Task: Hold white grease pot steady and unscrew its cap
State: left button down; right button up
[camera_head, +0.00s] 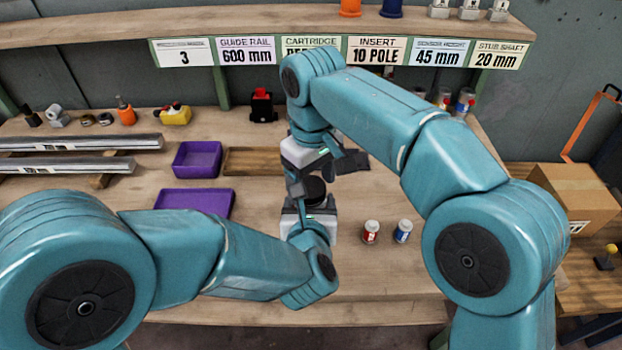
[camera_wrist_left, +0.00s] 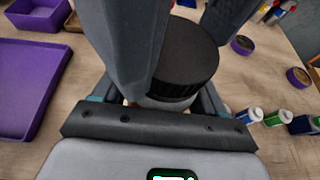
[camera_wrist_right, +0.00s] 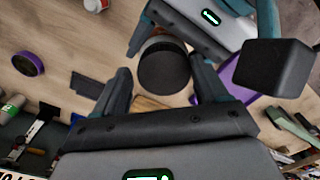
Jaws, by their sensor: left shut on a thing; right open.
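The grease pot's black ribbed cap (camera_head: 314,189) stands upright near the middle of the bench. The cap also shows in the left wrist view (camera_wrist_left: 188,55) and the right wrist view (camera_wrist_right: 164,68). Only a pale strip of the pot body (camera_wrist_left: 160,103) shows under the cap; the rest is hidden by my left gripper. My left gripper (camera_head: 307,208) is shut on the pot, low at its sides. My right gripper (camera_head: 319,173) is open above the cap, fingers pointing down. In the right wrist view, the cap sits between and beyond its fingers, apart from them.
A red-labelled bottle (camera_head: 370,232) and a blue-labelled bottle (camera_head: 403,231) stand just right of the pot. Purple trays (camera_head: 197,158) lie to the left, with metal rails (camera_head: 70,165) farther left. A labelled shelf (camera_head: 240,20) runs across the back. The bench front is fairly clear.

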jog(key=shift+s+a, duration=0.2)
notch_tip(320, 180, up, 4)
jog(key=shift+r, duration=0.2)
jog(key=shift+d+r+m, duration=0.15)
jog(key=shift+m, duration=0.45)
jog(key=shift+d+r+m, duration=0.15)
jog(key=shift+m, duration=0.45)
jog(key=shift+c, duration=0.4)
jog(key=r+m, duration=0.1)
jog(key=m, duration=0.2)
jog(key=shift+s+d+r+m, duration=0.15)
jog(key=shift+r+m, duration=0.2)
jog(key=shift+m, duration=0.05)
jog(key=shift+r+m, duration=0.65)
jog(key=shift+m, duration=0.45)
jog(key=shift+w+a+f, duration=0.1)
jog(key=shift+w+a, duration=0.15)
jog(key=shift+a, duration=0.05)
jog(key=shift+f, duration=3.9)
